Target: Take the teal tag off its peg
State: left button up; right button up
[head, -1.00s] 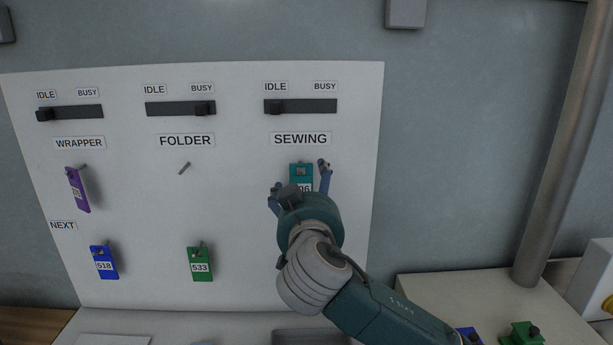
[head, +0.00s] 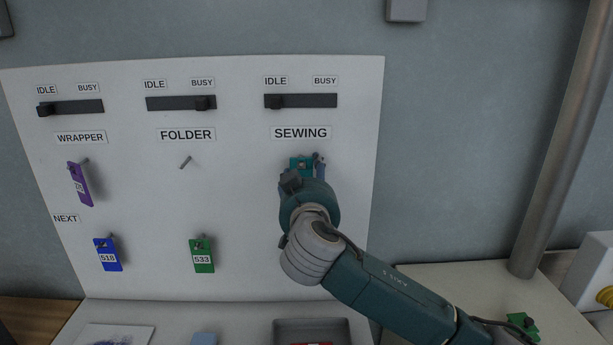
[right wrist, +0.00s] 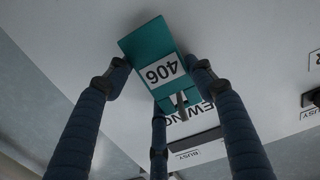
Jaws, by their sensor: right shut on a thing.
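The teal tag (head: 301,162) is at the peg under the SEWING label on the white board, mostly hidden behind my right gripper (head: 304,176) in the head view. In the right wrist view the tag (right wrist: 150,52) shows its number 406, with the grey peg (right wrist: 181,100) at its lower end in the picture. The fingers of my right gripper (right wrist: 160,85) are shut on the tag's sides. The tag still appears to be at the peg. My left gripper is not in view.
A purple tag (head: 79,184) hangs under WRAPPER. The FOLDER peg (head: 186,162) is bare. A blue tag (head: 107,256) and a green tag (head: 202,256) hang on the lower row. A grey tray (head: 283,327) stands below the board.

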jog(key=shift+r, duration=0.45)
dwell(0.3)
jog(key=shift+s, duration=0.15)
jog(key=s, duration=0.8)
jog(key=shift+s, duration=0.4)
dwell(1.3)
jog(key=shift+f, duration=0.15)
